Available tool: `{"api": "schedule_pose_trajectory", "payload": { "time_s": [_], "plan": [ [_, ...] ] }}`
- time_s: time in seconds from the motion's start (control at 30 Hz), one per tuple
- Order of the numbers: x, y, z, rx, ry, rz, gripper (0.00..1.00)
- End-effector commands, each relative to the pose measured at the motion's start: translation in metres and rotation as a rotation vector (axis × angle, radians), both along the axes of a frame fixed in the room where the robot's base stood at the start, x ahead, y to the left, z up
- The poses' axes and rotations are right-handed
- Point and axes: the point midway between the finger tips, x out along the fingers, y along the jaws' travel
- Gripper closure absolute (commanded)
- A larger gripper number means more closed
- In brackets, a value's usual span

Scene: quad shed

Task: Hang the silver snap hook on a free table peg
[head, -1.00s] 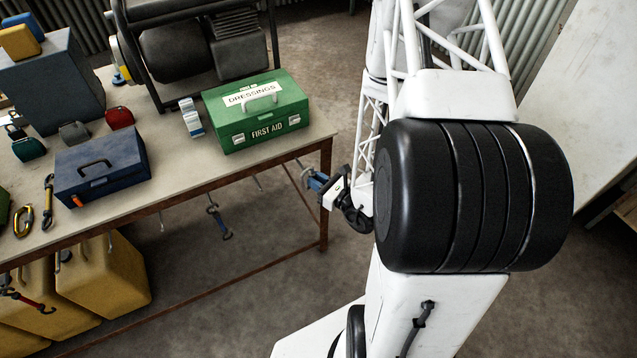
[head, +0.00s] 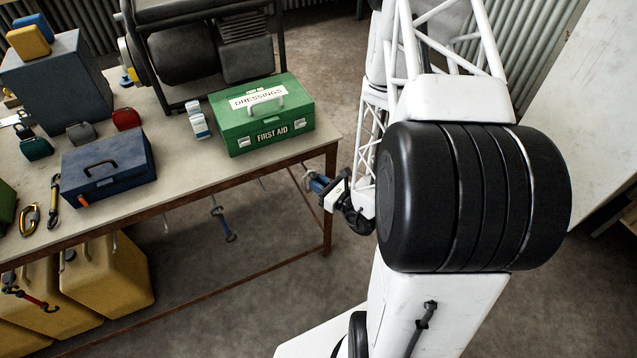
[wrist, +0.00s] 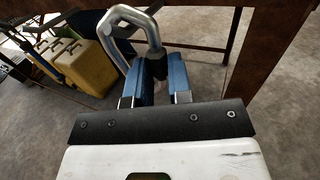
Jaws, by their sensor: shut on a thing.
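The silver snap hook (wrist: 135,22) is a bright metal loop in the wrist view, past the blue fingertips. My gripper (wrist: 163,72) is shut on its near end. In the head view my gripper (head: 318,184) is beside the table's near right corner, below the top. The hook is too small there to make out clearly. A bare table peg (head: 263,184) shows under the front edge, left of my gripper. Another peg (head: 213,203) has a blue-grey hooked strap (head: 223,226) hanging from it. More pegs show further left.
The table (head: 190,180) carries a green first aid box (head: 262,120), a blue toolbox (head: 108,168) and a black-framed machine. Yellow cans (head: 110,275) stand under the left side. A red strap (head: 32,298) hangs at far left.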

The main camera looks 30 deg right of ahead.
Motion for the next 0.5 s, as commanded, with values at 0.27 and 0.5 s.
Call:
{"api": "schedule_pose_trajectory", "payload": {
  "time_s": [0.27, 0.5],
  "plan": [
    [0.0, 0.0, 0.0, 0.0, 0.0, 0.0, 1.0],
    [0.0, 0.0001, 0.0001, 0.0, 0.0, 0.0, 0.66]
  ]
}}
